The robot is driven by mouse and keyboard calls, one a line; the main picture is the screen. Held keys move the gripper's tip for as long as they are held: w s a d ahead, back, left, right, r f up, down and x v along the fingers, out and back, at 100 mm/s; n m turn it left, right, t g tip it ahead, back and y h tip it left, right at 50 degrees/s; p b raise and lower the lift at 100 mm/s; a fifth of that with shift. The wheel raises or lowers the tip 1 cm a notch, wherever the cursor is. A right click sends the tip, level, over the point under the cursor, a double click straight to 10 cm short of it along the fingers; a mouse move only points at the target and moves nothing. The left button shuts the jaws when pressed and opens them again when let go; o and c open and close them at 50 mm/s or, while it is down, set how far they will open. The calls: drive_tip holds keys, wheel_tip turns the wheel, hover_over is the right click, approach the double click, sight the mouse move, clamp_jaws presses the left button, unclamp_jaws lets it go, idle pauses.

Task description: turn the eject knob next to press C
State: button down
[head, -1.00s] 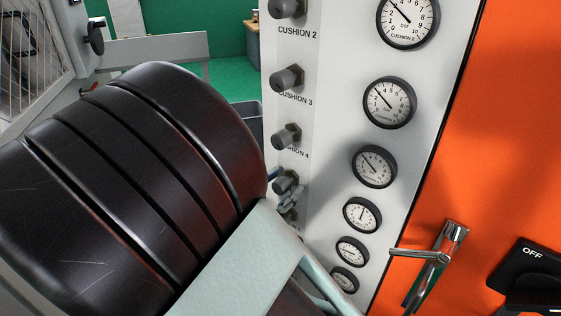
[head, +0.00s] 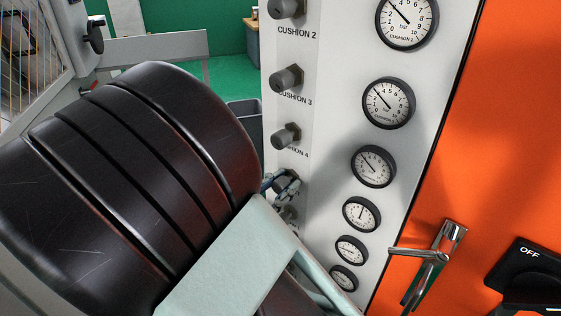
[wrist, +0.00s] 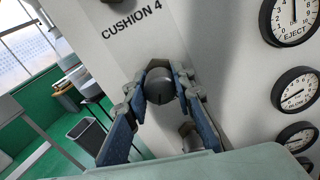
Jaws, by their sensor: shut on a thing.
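In the wrist view a grey round knob (wrist: 158,93) sits on the white panel just below the CUSHION 4 lettering. My gripper (wrist: 161,78) is shut on this knob, with one blue-padded finger on each side. In the head view my gripper (head: 282,184) shows small beside my dark arm link, at the knob below CUSHION 4, and mostly covers it. The knob's own label is hidden. A gauge marked EJECT (wrist: 292,18) is at the upper right of the wrist view. No press C lettering is legible.
The CUSHION 3 knob (head: 286,78) and CUSHION 4 knob (head: 285,136) stick out above. Another knob (wrist: 191,137) is close below my gripper. Gauges line the panel's right side. An orange door with a metal handle (head: 430,257) is farther right. A grey bin (wrist: 86,134) stands at left.

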drive_tip(key=n+p, duration=0.1)
drive_tip(key=p, duration=0.1)
drive_tip(key=n+p, duration=0.1)
drive_tip(key=p, duration=0.1)
drive_tip(key=shift+r+p, duration=0.35)
drive_tip(key=shift+r, duration=0.05)
drive_tip(key=n+p, duration=0.5)
drive_tip(key=p, duration=0.1)
drive_tip(key=shift+p, duration=0.3)
drive_tip(key=n+p, duration=0.4)
drive_tip(key=shift+f, duration=0.2)
drive_tip(key=shift+f+n+p, duration=0.15)
drive_tip(key=shift+n+p, duration=0.85)
drive_tip(key=shift+n, duration=0.1)
drive_tip(key=c, duration=1.6)
unclamp_jaws()
drive_tip(key=v, duration=1.2)
